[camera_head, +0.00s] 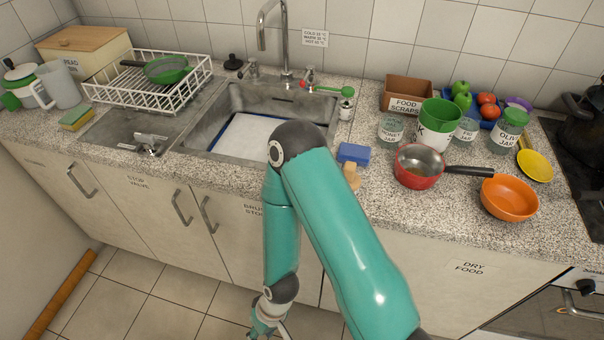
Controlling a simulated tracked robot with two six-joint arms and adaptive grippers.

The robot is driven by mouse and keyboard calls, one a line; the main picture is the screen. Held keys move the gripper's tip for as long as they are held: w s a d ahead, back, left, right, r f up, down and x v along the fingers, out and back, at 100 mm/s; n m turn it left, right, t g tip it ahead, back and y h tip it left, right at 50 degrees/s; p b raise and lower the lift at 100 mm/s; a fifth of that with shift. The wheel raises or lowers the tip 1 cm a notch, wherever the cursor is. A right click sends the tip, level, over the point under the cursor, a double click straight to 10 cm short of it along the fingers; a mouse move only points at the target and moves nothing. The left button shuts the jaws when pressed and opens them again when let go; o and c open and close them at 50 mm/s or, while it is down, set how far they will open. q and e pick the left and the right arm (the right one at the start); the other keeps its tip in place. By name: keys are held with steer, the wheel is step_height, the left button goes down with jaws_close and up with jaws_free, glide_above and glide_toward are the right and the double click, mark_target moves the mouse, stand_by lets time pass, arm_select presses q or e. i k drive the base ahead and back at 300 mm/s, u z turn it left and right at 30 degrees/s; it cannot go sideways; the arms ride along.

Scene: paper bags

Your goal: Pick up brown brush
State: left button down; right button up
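A small tan-brown wooden item (351,174), which looks like the brown brush, lies on the counter just right of the sink, in front of a blue sponge (354,153). Part of it may be hidden behind my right arm. My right arm comes in from the lower right, bends at the counter's front edge and hangs down. My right gripper (266,322) is low in front of the cabinets, well below the counter and apart from the brush. Its fingers are partly cut off and too small to read. My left gripper is not in view.
A red pan (418,167) and an orange bowl (509,197) stand right of the brush. Jars and a food scraps box (406,94) stand behind. The sink (222,101) and a dish rack (147,80) are left.

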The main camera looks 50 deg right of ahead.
mark_target(353, 179)
steer(key=u, duration=0.2)
steer(key=k, duration=1.4)
steer(key=z, duration=0.65)
steer(key=i, duration=0.9)
